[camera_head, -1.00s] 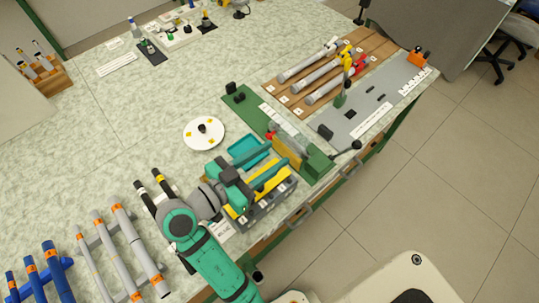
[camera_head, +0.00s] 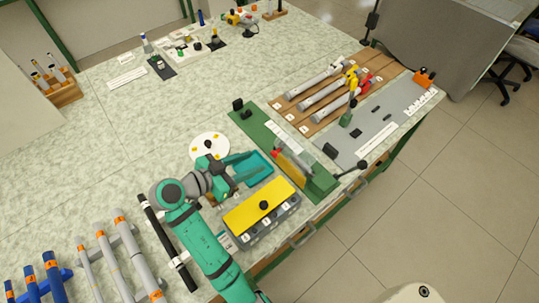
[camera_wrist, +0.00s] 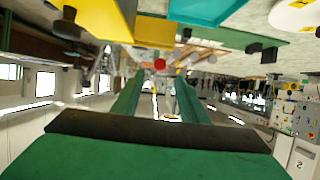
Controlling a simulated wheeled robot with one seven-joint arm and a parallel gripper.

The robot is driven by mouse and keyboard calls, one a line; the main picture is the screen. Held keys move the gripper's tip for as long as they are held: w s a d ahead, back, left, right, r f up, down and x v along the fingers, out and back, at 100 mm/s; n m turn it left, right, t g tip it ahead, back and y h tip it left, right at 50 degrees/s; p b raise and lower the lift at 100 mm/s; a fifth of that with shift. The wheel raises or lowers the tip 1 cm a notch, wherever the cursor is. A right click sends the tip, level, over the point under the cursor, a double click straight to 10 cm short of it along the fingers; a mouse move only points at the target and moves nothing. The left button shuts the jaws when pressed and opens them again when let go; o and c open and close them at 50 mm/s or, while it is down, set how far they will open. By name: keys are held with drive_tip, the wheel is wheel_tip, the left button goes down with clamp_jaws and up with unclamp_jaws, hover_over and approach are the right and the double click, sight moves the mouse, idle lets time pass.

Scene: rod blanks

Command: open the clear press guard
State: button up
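The press stands on a green base plate (camera_head: 252,122) near the table's front edge. Its upright guard panel (camera_head: 293,165) looks amber at the lower part and pale along the top; I cannot tell how far it is opened. A red knob (camera_head: 276,148) sits at its left end; the knob also shows in the wrist view (camera_wrist: 160,64), ahead between my fingers. My gripper (camera_head: 261,161) is open, with nothing seen between its green fingers. It points towards the press from the left, over or beside a teal tray (camera_head: 262,179), and appears apart from the knob.
A grey box with a yellow top (camera_head: 250,212) stands in front of my gripper. A white disc (camera_head: 222,140) lies behind it. Wooden racks with grey rods (camera_head: 320,95) and a grey plate (camera_head: 380,115) lie beyond the press. Blue and grey rods (camera_head: 105,255) lie at lower left.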

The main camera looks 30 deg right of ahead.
sight(293, 158)
drive_tip(key=x, duration=0.8)
drive_tip(key=shift+d, duration=0.2)
drive_tip(key=shift+c, duration=0.3)
clamp_jaws()
